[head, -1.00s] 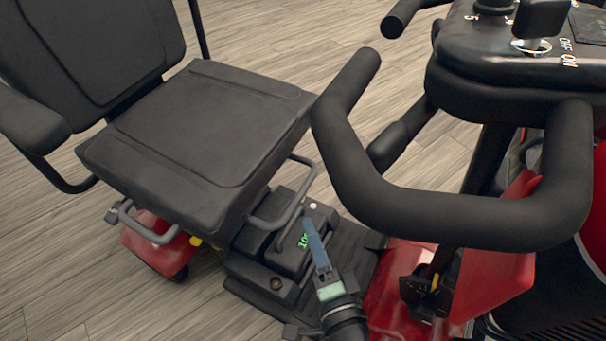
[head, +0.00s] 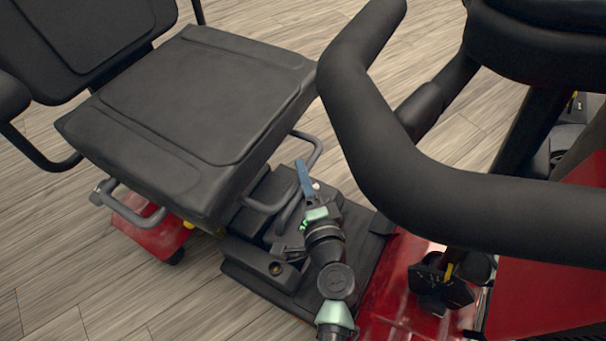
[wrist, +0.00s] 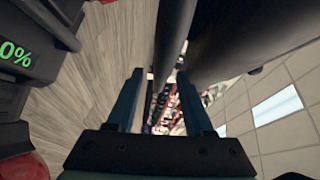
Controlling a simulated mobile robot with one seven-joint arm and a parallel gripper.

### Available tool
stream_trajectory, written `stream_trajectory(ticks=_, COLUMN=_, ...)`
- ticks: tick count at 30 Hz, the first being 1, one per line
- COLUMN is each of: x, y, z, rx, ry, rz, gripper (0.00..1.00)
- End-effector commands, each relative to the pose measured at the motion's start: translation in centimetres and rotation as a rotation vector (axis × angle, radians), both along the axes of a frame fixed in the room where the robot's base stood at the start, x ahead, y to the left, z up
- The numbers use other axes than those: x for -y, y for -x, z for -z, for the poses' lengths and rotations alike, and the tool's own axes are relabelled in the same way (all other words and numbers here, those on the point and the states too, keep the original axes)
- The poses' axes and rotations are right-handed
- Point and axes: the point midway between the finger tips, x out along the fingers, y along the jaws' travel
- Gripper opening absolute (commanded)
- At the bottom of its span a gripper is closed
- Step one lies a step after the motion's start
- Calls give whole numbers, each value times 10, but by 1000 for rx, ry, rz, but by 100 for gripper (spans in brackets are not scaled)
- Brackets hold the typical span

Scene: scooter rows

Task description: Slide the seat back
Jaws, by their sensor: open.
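The black padded seat (head: 205,95) of the scooter is at the upper left in the head view, with its backrest (head: 75,40) behind it. Grey looped bars show under its edges, one at the left (head: 135,212) and one at the right (head: 311,152). My gripper (head: 304,176) is close to the right loop, with blue fingers pointing up; I cannot tell if it touches. In the wrist view, my gripper (wrist: 160,76) has its fingers apart. A dark bar (wrist: 172,35) runs past the fingertips; nothing is clearly held between them.
A thick black handlebar (head: 440,190) arches close to the right of my arm. A black box (wrist: 25,50) with green digits is at the left in the wrist view. The red scooter deck (head: 400,285) lies below. Wooden floor (head: 70,260) is clear at the left.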

Motion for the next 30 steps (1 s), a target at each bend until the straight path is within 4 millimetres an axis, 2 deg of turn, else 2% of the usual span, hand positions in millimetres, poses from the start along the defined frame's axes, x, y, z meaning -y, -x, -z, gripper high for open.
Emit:
stream_trajectory(ticks=5, x=-3, y=-12, z=2, rx=0, ry=1, rz=0, gripper=52)
stream_trajectory(ticks=14, x=-3, y=-13, z=2, rx=0, ry=0, rz=0, gripper=52)
stream_trajectory(ticks=21, x=-3, y=-13, z=2, rx=0, ry=0, rz=0, gripper=9)
stream_trajectory(ticks=23, x=-3, y=-13, z=2, rx=0, ry=0, rz=0, gripper=0)
stream_trajectory(ticks=30, x=-3, y=-13, z=2, rx=0, ry=0, rz=0, gripper=0)
